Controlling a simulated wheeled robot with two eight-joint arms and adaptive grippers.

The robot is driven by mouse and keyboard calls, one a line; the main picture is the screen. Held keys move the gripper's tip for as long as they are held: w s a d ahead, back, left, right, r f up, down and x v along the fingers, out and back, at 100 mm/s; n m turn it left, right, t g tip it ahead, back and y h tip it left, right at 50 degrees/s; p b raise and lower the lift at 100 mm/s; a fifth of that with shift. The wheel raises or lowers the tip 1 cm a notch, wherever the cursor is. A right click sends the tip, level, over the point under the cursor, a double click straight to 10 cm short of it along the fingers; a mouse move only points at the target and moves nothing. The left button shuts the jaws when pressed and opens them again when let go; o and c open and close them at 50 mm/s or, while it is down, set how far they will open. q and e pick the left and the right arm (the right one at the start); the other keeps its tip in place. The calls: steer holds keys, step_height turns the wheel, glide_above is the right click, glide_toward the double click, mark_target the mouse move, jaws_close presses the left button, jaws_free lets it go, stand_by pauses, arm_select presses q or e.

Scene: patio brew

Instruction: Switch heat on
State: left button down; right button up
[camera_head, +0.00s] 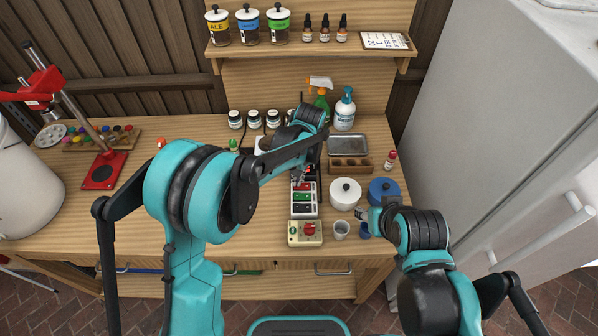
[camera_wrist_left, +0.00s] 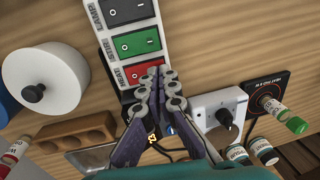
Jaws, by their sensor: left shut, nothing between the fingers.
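The white switch box (camera_head: 304,211) lies on the table with a red, a green and a black rocker. In the left wrist view the box (camera_wrist_left: 97,62) shows the labels HEAT, STIR and LAMP. The red HEAT rocker (camera_wrist_left: 128,75) is the one nearest my gripper; the fingers cover part of it. My left gripper (camera_wrist_left: 159,80) is shut and empty, its tips at the red rocker. I cannot tell whether they touch it. In the head view my left gripper (camera_head: 300,174) is at the box's far end. My right gripper (camera_head: 362,213) is small beside a blue cup, its fingers unclear.
A white lidded pot (camera_head: 345,193) and a blue pot (camera_head: 384,190) stand right of the box. A control box with a red knob (camera_head: 305,232) lies in front. A wooden block (camera_wrist_left: 80,133) and a white socket with a plug (camera_wrist_left: 219,108) are near my left gripper.

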arm_select(q)
steer(key=shift+f, duration=0.35)
steer(key=shift+a+f+b, duration=0.25)
steer(key=shift+f+b, duration=0.2)
steer(key=shift+f, duration=0.05)
steer(key=shift+r, duration=0.15)
steer(key=shift+d, duration=0.1)
steer(key=shift+d+r, duration=0.3)
steer(key=shift+d, duration=0.4)
